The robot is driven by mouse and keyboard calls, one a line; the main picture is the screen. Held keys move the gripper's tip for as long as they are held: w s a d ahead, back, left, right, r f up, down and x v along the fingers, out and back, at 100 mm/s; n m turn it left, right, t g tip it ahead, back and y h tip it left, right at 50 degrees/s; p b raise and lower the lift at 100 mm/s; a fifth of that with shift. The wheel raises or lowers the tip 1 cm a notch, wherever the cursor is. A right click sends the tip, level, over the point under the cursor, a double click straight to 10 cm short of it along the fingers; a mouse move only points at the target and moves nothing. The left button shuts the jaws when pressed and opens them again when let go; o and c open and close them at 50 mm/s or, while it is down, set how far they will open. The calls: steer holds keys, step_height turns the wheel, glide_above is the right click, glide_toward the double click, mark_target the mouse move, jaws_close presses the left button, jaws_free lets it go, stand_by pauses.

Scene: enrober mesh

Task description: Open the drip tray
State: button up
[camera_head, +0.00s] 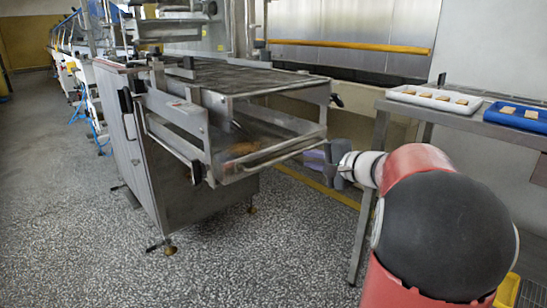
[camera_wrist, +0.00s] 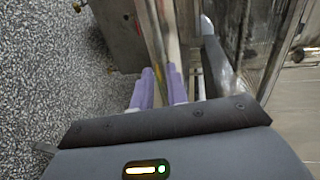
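The drip tray (camera_head: 240,166) is a shallow metal tray under the mesh belt, at the near end of the enrober (camera_head: 150,150). A brownish patch shows inside it. Its front rim (camera_head: 285,153) runs along the near edge. In the wrist view, the fingers of my gripper (camera_wrist: 161,78) are apart, with a narrow gap. A long metal bar (camera_wrist: 155,30) runs ahead of the gap and in line with it. I cannot tell whether the fingers touch it.
A metal side table (camera_head: 470,118) at the right bears a white tray (camera_head: 434,103) and a blue tray (camera_head: 517,121) with biscuits. A yellow crate (camera_head: 507,290) stands at the lower right. The speckled floor (camera_head: 240,260) in front of the enrober is clear.

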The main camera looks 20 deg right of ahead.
mark_target(293, 154)
steer(key=x, duration=0.5)
steer(key=p+x, duration=0.1)
steer(key=x, duration=0.1)
steer(key=shift+w+d, duration=0.2)
steer(key=shift+w, duration=0.3)
jaws_close()
